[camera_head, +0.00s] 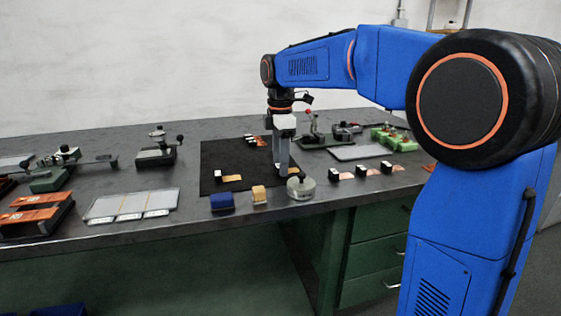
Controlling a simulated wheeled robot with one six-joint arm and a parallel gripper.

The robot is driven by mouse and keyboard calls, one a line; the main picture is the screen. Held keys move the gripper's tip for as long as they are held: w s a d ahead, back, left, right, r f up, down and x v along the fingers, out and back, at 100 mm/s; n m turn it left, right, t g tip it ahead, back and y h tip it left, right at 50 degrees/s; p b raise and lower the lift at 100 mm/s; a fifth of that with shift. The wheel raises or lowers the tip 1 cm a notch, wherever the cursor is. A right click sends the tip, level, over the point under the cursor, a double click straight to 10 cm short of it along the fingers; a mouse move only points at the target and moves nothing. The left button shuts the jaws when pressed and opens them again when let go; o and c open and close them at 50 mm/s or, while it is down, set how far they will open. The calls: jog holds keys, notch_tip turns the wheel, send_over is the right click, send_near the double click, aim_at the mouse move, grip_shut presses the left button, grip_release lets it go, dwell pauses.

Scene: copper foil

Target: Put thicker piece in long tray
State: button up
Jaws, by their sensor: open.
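My gripper (281,168) points down over the right part of a black mat (212,152), its fingers apart. Low beside the fingers is a small copper-coloured patch, partly hidden. A copper-coloured piece (232,178) with a small black and white block at its end lies on the mat's front left. Several small pieces with blocks (250,139) lie at the mat's back. I cannot tell which piece is thicker. A pale, flat, long tray-like thing with sections (130,204) lies left of the mat. Another pale flat tray (360,153) lies right of the mat.
A blue block (222,202), a tan block (259,195) and a round metal weight (301,186) stand along the front edge. More copper pieces with blocks (361,171) lie at right. Clamps, orange-topped trays (35,215) and a green fixture (390,137) stand around.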

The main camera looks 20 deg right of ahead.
notch_tip(320, 180, up, 12)
jog(key=shift+r, duration=0.15)
dwell(0.4)
jog(key=s+d+f+m+t, duration=0.1)
jog(key=s+d+f+m, duration=0.25)
jog(key=s, duration=0.55)
jog(key=s+d+f+m+t, duration=0.1)
jog(key=s+d+f+m, duration=0.1)
jog(key=s+f+m, duration=0.45)
jog(key=s+d+f+m+t, duration=0.2)
jog(key=s+f+m, duration=0.6)
jog(key=s+f, duration=0.7)
jog(key=s+d, duration=0.1)
jog(key=s, duration=0.1)
jog(key=shift+s+f+t, duration=0.2)
jog(key=shift+s+t, duration=0.1)
jog(key=shift+t, duration=0.1)
jog(key=shift+o, duration=0.5)
